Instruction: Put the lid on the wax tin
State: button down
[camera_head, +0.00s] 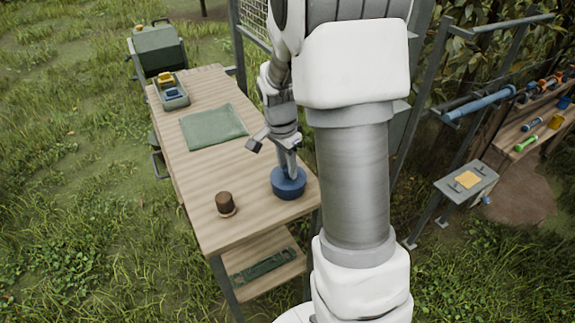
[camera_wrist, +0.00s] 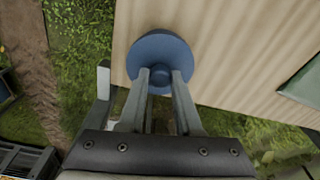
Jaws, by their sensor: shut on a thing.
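The blue lid (camera_wrist: 148,52) is a round disc with a small knob. In the wrist view my gripper (camera_wrist: 160,80) is shut on that knob, one finger on each side. In the head view my gripper (camera_head: 289,174) points down at a squat blue round form (camera_head: 289,189) near the front right edge of the wooden table. This form looks like the lid with the wax tin under it. I cannot make out a seam, so I cannot tell whether the lid rests fully on the tin. The lid hides the tin in the wrist view.
A brown stopper-like object (camera_head: 225,203) stands on the table (camera_head: 200,163) to the left. A green cloth (camera_head: 213,127) lies farther back, with a grey tray (camera_head: 171,95) of small items behind it. The table's middle is clear. A rack with tools stands at right.

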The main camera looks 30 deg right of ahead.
aim_at(284, 179)
jog(key=shift+f+b, duration=0.4)
jog(key=shift+f, duration=0.15)
jog(key=c, duration=0.9)
grip_release()
jog(key=shift+r, duration=0.1)
jog(key=r+p, duration=0.2)
jog(key=r, duration=0.1)
jog(key=a+r+p, duration=0.1)
jog(key=r+p, duration=0.2)
jog(key=r, duration=0.1)
jog(key=r+p, duration=0.3)
jog(key=r, duration=0.1)
jog(key=shift+s+a, duration=0.15)
